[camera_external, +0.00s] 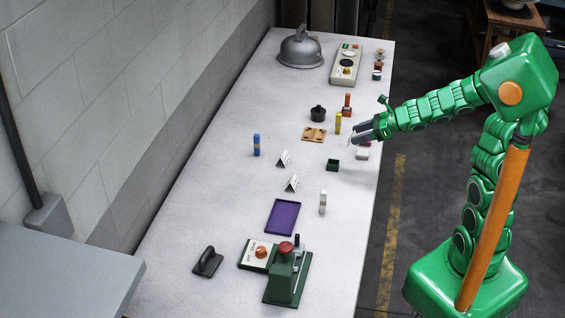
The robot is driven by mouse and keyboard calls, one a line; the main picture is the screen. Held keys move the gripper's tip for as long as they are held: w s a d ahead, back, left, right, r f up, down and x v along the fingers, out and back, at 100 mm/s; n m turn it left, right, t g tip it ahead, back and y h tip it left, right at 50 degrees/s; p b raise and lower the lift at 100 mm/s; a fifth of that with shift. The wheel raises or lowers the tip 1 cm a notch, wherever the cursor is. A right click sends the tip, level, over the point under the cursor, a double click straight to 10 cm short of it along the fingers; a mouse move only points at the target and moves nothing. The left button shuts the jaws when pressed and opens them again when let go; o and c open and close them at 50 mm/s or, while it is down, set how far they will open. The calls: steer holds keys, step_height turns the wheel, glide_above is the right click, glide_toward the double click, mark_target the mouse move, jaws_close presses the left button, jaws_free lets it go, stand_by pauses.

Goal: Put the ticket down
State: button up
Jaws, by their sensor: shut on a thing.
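My gripper (357,132) reaches in from the right over the long table's right side. Its dark fingers are shut on a small, thin, pale thing (350,139) at their tips, which I take to be the ticket. It is too small to read, and the fingers partly hide it. I cannot tell how high it is above the table (225,190). A small dark green open box (333,165) lies below and left of the fingers. A yellow block (338,123) stands just left of them.
White blocks (363,151) stand under my gripper. Two small tent cards (292,183), a purple tray (282,217), a green press (288,275), a black stamp handle (207,262) and a blue block (256,145) stand around. A grey dome (300,48) is at the far end. The table's left middle is clear.

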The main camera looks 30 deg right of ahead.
steer(key=a+n+g+y, duration=0.2)
steer(key=a+n+g, duration=0.2)
steer(key=a, duration=1.7)
steer(key=s+a+n+g+y, duration=0.15)
steer(key=s+a, duration=0.35)
steer(key=a, duration=0.5)
steer(key=s+a+n+g, duration=0.3)
steer(key=s+a, duration=0.1)
steer(key=a, duration=0.6)
steer(key=w+a+f, duration=0.9)
steer(key=shift+w+a, duration=0.25)
steer(key=shift+a, duration=0.05)
steer(key=shift+w+a+f, duration=0.2)
steer(key=shift+f, duration=1.65)
steer(key=shift+f, duration=0.1)
steer(key=o, duration=1)
